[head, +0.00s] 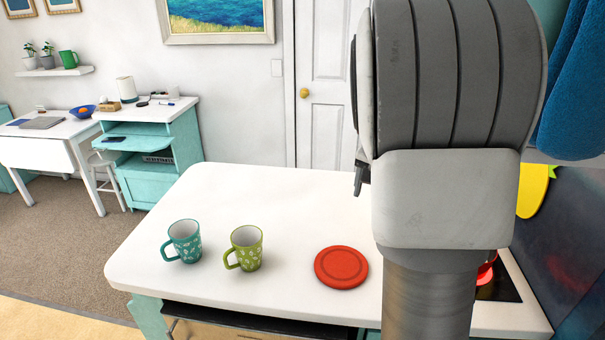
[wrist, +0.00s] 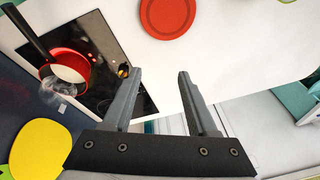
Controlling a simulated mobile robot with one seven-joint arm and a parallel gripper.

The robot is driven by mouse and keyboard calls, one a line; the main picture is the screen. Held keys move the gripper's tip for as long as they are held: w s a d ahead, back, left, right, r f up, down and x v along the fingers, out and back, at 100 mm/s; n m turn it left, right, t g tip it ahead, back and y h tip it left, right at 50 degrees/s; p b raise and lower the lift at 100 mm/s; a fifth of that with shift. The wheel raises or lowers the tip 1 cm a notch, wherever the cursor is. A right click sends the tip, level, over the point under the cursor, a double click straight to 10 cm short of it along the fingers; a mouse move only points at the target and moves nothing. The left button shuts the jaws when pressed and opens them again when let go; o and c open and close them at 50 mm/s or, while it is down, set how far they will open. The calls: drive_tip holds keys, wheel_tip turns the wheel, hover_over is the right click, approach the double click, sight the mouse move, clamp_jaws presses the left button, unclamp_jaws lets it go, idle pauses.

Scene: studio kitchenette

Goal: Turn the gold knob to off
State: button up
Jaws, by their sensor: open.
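A small gold knob (wrist: 124,70) shows in the wrist view on the black cooktop (wrist: 88,32), near its edge. It is small in the picture and lies right beside my left fingertip, so I cannot read its setting or tell its distance from the finger. My gripper (wrist: 157,74) is open, with nothing between its fingers. White counter shows beyond the gap. In the head view my arm hides most of the cooktop and the knob.
A red pot (wrist: 69,66) with a dark handle stands on the cooktop, with pale steam beside it. A red round mat (head: 341,267), a green mug (head: 247,250) and a teal mug (head: 184,242) are on the white counter (head: 270,195). A yellow object (wrist: 40,148) is near the cooktop.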

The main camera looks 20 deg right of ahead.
drive_tip(key=w+d+f+m+g+h+b, duration=0.1)
drive_tip(key=w+d+f+m+h, duration=0.1)
drive_tip(key=d+f, duration=0.35)
drive_tip(key=w+d+f+m+g+h+b, duration=0.1)
drive_tip(key=w+d+f, duration=0.1)
drive_tip(key=d, duration=0.6)
drive_tip(key=x, duration=1.7)
drive_tip(key=shift+a+f+p, duration=0.1)
drive_tip(key=shift+f+p, duration=0.1)
drive_tip(key=shift+p, duration=0.15)
drive_tip(key=shift+c, duration=0.2)
clamp_jaws()
